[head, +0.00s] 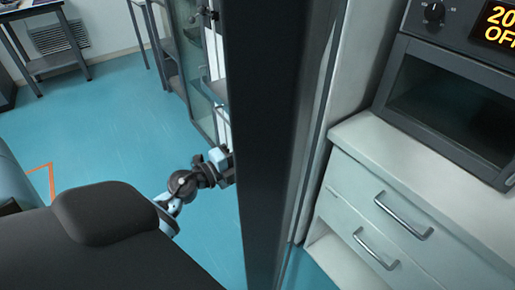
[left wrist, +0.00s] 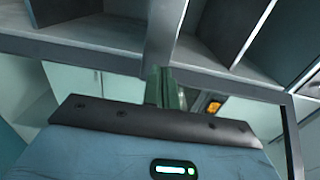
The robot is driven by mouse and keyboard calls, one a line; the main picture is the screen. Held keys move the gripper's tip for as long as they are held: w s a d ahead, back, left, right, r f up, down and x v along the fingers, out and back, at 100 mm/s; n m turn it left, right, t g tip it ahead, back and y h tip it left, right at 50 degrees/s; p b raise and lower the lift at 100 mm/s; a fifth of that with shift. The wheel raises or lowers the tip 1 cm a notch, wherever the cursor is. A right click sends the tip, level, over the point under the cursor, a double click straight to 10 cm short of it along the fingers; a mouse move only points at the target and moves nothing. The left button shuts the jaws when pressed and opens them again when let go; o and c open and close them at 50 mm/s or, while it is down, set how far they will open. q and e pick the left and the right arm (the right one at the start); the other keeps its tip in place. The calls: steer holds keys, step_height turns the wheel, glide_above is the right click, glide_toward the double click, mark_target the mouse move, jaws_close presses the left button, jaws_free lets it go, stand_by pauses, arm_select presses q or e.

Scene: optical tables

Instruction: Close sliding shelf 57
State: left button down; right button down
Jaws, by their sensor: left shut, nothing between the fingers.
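I cannot tell for sure which part is sliding shelf 57. In the left wrist view, a grey shelf-like frame (left wrist: 70,56) with upright dividers crosses the upper part, and its compartments look empty. My left gripper (left wrist: 165,76) is shut and empty. Its fingers point at the middle of that frame's front edge, close to it; whether they touch cannot be told. In the head view my left arm reaches behind a dark upright panel (head: 265,130), which hides the left fingertips. My right gripper is not in view.
The dark panel splits the head view. White drawers (head: 395,215) with metal handles and an oven-like device (head: 455,95) stand on the right. A glass-fronted cabinet (head: 195,60) is behind the panel's left side.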

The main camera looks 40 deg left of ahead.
arm_select(q)
steer(key=x, duration=0.3)
stand_by(0.5)
steer(key=p+x, duration=0.1)
steer(key=x, duration=0.6)
steer(key=shift+w+r, duration=0.1)
steer(key=shift+w, duration=0.3)
steer(key=b+x, duration=0.1)
steer(key=x, duration=0.2)
steer(key=b+x, duration=0.1)
steer(key=x, duration=0.3)
steer(key=b+x, duration=0.1)
steer(key=x, duration=0.2)
steer(key=shift+w+d+f, duration=0.15)
steer(key=shift+f, duration=0.2)
steer(key=shift+b+x, duration=0.75)
steer(key=shift+x, duration=0.1)
steer(key=shift+r, duration=0.4)
